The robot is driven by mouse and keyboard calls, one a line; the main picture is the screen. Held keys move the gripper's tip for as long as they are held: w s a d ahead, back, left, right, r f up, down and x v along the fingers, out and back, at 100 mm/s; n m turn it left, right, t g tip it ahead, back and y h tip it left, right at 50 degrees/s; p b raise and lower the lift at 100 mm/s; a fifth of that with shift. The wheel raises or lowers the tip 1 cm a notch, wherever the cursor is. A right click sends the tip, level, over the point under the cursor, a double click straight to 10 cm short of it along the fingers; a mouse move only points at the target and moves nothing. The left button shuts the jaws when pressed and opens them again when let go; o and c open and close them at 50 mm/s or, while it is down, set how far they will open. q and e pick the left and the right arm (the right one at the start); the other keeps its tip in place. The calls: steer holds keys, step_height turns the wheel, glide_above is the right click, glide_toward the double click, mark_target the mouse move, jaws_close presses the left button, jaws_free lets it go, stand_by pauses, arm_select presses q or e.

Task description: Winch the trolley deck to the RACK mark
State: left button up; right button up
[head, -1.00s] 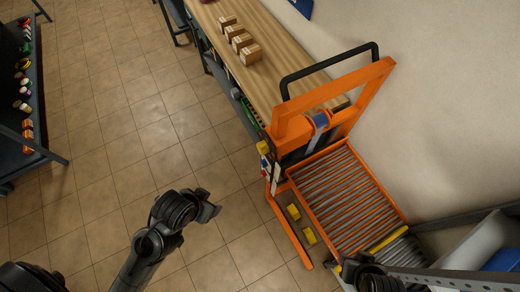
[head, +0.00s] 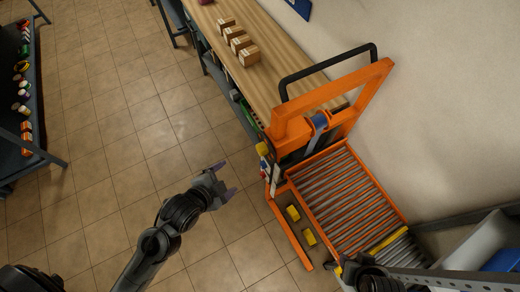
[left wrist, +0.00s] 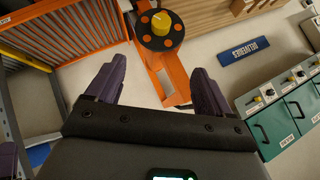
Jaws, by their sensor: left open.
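The orange trolley (head: 305,125) stands at the right of the head view with its deck (head: 350,200) of grey rollers. On the side of its mast is a yellow part (head: 263,148). In the left wrist view a dark round wheel (left wrist: 148,40) with orange spots and a yellow knob (left wrist: 162,23) shows on the orange frame, beyond my fingertips. My left gripper (head: 231,178) is open and empty, left of the mast and apart from it; it also shows in the left wrist view (left wrist: 157,82). A dark part of my right arm shows at the bottom right; its jaws cannot be made out. I cannot read a RACK mark.
A wooden bench (head: 260,85) with several cardboard boxes (head: 249,55) runs behind the trolley. Two yellow blocks (head: 309,236) lie beside the deck, near the trolley's leg. A dark shelf (head: 20,100) stands at far left. The tiled floor between is clear. Green cabinets (left wrist: 275,130) show in the left wrist view.

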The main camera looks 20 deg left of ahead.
arm_select(q)
steer(key=w+d+f+m+t+h+b, duration=0.1)
steer(key=w+f+m+t+h+b, duration=0.2)
steer(key=m, duration=0.4)
steer(key=m+t+h+b, duration=0.1)
steer(key=m+h+b, duration=0.6)
steer(key=m+b, duration=1.15)
glide_toward(258, 151)
steer(key=shift+n+b, duration=1.15)
steer(key=shift+b, duration=0.25)
steer(key=x, duration=1.1)
steer(key=shift+p, duration=0.3)
steer(key=shift+s, duration=0.1)
